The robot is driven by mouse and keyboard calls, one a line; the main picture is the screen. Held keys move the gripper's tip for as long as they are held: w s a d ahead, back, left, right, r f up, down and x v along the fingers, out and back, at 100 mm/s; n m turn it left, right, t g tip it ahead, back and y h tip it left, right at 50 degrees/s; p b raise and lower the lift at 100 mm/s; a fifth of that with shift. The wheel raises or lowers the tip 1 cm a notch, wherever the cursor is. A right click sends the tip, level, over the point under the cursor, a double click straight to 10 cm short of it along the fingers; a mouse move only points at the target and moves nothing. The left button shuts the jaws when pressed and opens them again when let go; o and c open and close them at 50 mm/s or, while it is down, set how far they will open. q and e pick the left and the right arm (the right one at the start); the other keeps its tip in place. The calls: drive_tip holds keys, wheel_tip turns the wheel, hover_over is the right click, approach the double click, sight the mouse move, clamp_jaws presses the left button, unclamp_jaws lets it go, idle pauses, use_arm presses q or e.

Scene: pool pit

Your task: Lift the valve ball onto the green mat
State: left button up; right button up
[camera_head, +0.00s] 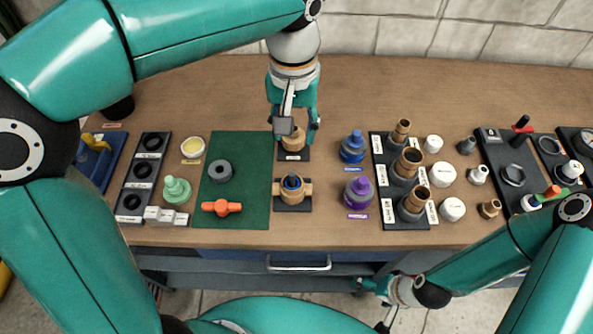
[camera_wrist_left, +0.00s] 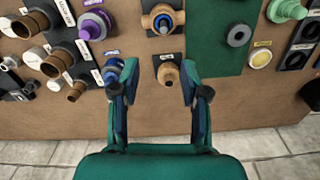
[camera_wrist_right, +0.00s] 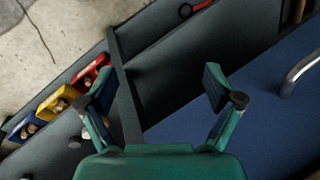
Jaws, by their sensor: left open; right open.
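A brass-coloured ball-like piece, which looks like the valve ball (camera_head: 293,141), sits on a small dark stand (camera_head: 286,155) right of the green mat (camera_head: 255,145). My left gripper (camera_head: 295,125) is directly above it, open, with its fingers on either side. In the left wrist view the ball (camera_wrist_left: 169,74) shows between the open fingers, without clear contact. The mat holds a dark grey ring (camera_head: 219,170) and an orange handle (camera_head: 221,207); its other parts are bare. My right gripper (camera_head: 382,300) is open and empty, below the front edge of the bench.
A brass valve body (camera_head: 303,188) with a blue ring inside stands on a plate nearer the front. Blue (camera_head: 353,147) and purple (camera_head: 358,191) bottles stand to the right, then a rack of brass fittings (camera_head: 407,165). A green bottle (camera_head: 175,190) stands left of the mat.

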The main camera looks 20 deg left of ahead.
use_arm(q)
approach(292, 174)
drive_tip(key=f, duration=0.5)
drive_tip(key=shift+s+d+f, duration=0.1)
drive_tip(key=shift+d+f, duration=0.15)
drive_tip(key=f, duration=0.1)
drive_tip(key=f+p, duration=0.1)
drive_tip(key=f, duration=0.2)
drive_tip(key=shift+a+f, duration=0.35)
drive_tip(key=shift+f, duration=0.3)
clamp_jaws()
